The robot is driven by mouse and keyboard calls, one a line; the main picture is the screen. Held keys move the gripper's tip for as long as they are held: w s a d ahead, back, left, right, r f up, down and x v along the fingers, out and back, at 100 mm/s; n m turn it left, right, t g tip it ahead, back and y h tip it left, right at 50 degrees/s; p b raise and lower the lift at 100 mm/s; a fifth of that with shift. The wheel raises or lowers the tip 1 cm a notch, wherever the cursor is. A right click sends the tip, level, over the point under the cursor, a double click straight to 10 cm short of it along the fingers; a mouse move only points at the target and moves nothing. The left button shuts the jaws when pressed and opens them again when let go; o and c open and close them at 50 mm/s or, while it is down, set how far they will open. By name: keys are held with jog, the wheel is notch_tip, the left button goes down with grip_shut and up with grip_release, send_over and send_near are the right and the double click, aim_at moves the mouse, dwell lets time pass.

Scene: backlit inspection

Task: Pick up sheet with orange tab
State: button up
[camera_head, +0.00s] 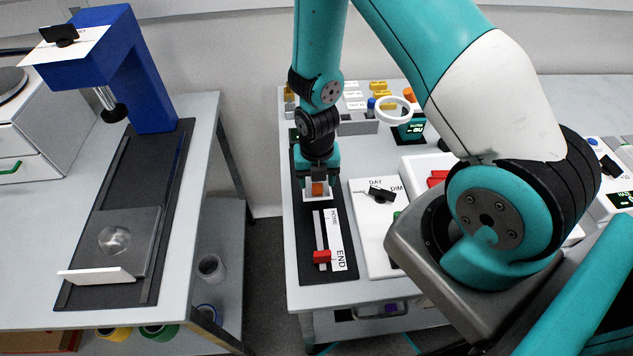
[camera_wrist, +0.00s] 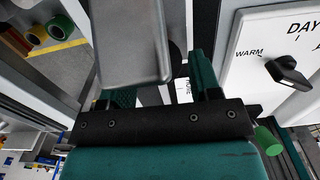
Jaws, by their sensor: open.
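A small orange piece (camera_head: 318,189) with a pale edge shows right at my gripper (camera_head: 318,196) in the head view. It may be the orange tab, but no sheet is plainly seen with it. My gripper points down over the far part of the dark slider board (camera_head: 325,270). Its jaws are open. In the wrist view, the fingers of my gripper (camera_wrist: 160,92) are spread apart, and a grey slab (camera_wrist: 130,40) lies across the view beyond them; I cannot tell what it is. A white sheet (camera_head: 65,45) with a black tab lies on the blue stand at the left.
A red slider handle (camera_head: 321,257) stands near the END label. A white dial panel (camera_head: 372,225) with a black knob is just right of the board. The blue stand (camera_head: 135,60) is on the left table, with a gap between the tables.

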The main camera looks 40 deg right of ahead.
jog(key=shift+f, duration=1.15)
jog(key=c, duration=1)
jog(key=shift+r, duration=0.15)
